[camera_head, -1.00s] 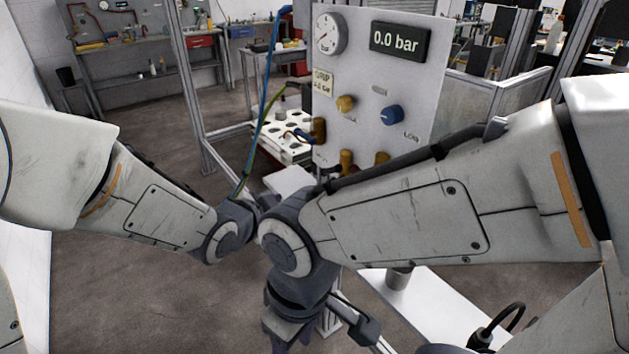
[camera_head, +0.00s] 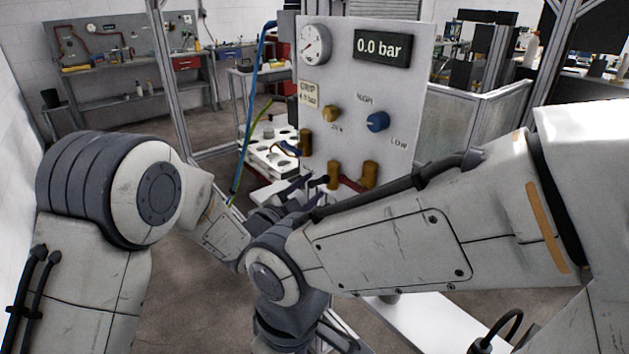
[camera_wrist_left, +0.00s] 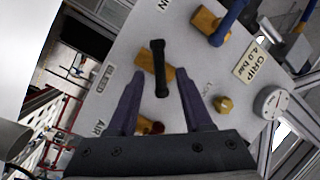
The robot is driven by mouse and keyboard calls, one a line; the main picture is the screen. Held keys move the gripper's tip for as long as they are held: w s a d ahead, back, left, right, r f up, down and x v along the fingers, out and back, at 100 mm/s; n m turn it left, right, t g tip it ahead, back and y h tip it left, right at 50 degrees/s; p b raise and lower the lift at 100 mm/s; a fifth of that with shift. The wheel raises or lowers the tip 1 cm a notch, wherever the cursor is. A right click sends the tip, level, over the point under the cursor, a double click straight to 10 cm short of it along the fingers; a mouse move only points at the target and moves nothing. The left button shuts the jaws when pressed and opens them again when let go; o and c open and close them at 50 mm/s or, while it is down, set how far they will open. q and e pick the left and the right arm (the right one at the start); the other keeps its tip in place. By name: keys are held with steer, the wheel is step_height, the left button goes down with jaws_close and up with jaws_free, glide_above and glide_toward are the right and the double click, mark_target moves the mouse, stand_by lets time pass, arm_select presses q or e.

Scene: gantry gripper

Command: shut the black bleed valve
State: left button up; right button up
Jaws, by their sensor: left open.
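The bleed valve shows in the left wrist view as a black lever (camera_wrist_left: 158,66) on a brass body, beside a "BLEED" label. The lever lies at an angle across the body. My left gripper (camera_wrist_left: 159,76) is open, with one dark finger on each side of the lever; I see gaps on both sides. In the head view, the brass valve body (camera_head: 333,172) is low on the grey panel, with a dark lever end to its left. My left gripper (camera_head: 292,188) is there mostly hidden behind my right forearm. My right gripper is below the picture.
A blue-handled valve (camera_wrist_left: 226,22) and a red-handled valve (camera_wrist_left: 152,127) flank the bleed valve. The panel (camera_head: 350,100) also carries a gauge (camera_head: 314,42), a "0.0 bar" display (camera_head: 382,47), a brass knob (camera_head: 329,114) and a blue knob (camera_head: 377,121). My right arm crosses before the panel.

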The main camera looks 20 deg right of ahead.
arm_select(q)
steer(key=shift+x, duration=1.2)
jaws_close()
steer(key=shift+f+b, duration=0.2)
steer(key=shift+b, duration=0.1)
steer(key=shift+f+m+h+b, duration=0.1)
steer(key=shift+m+h+b, duration=0.55)
steer(key=shift+m+b, duration=2.6)
steer(key=shift+m+h+b, duration=0.65)
steer(key=shift+m+b, duration=0.2)
steer(key=shift+b, duration=4.7)
jaws_free()
